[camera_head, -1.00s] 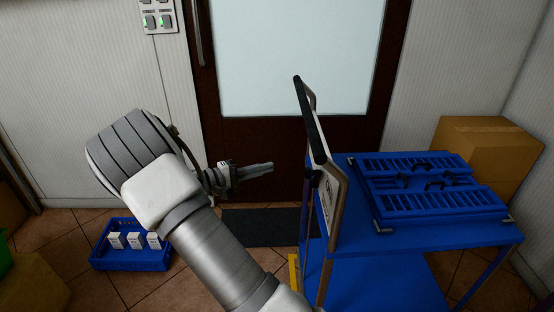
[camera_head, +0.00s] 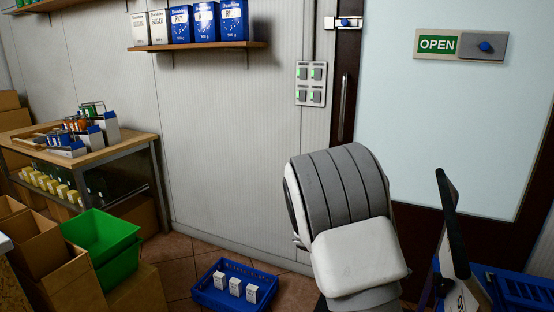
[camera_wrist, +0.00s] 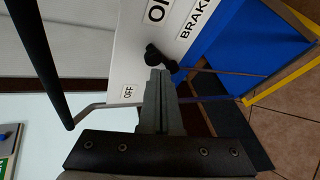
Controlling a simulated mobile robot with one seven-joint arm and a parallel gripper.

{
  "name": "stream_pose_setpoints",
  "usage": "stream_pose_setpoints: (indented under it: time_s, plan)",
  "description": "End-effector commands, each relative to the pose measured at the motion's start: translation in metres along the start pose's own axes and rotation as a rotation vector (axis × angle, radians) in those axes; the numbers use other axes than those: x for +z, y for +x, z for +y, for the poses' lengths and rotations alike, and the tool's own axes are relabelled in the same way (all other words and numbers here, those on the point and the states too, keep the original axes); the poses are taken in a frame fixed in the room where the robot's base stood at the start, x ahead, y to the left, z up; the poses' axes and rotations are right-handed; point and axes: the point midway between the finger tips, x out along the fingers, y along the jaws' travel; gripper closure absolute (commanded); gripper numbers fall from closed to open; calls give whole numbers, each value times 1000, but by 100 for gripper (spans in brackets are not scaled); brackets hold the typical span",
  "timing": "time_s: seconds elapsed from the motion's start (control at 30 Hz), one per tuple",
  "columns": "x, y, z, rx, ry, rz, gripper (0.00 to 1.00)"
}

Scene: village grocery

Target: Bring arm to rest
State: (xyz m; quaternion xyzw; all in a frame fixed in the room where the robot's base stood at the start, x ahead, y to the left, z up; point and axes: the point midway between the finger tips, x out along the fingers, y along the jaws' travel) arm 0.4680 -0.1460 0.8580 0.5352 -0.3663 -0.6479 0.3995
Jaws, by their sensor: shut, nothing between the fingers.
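My arm is raised in the right half of the head view, its grey and white elbow in front of the wall and door. My gripper is hidden in that view. In the wrist view my gripper (camera_wrist: 158,74) is shut and empty. Its fingers point toward the cart's white panel (camera_wrist: 125,60), marked "BRAKE" and "OFF". A black knob (camera_wrist: 154,56) on the panel appears just beyond the fingertips; I cannot tell whether they touch.
The blue cart (camera_head: 520,288) stands at lower right, its black handle (camera_head: 447,205) close to my arm. A blue crate (camera_head: 222,297) with white cartons is on the floor. Green bins (camera_head: 112,268), boxes and a stocked table (camera_head: 135,140) stand left. The glazed door (camera_head: 430,120) is behind.

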Motion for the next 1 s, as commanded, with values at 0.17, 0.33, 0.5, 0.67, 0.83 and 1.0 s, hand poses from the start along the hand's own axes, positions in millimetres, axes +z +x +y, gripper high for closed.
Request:
stream_pose_setpoints:
  time_s: [0.17,0.33,0.5,0.67,0.83,1.0]
  plan:
    - [42,-10,9,-238,38,-1,100]
    - [80,-27,12,-443,70,33,100]
    - [115,-49,15,-628,110,97,100]
    - [147,-72,16,-780,150,180,100]
    - [179,-97,17,-915,199,290,100]
    - [207,-121,16,-1018,252,413,100]
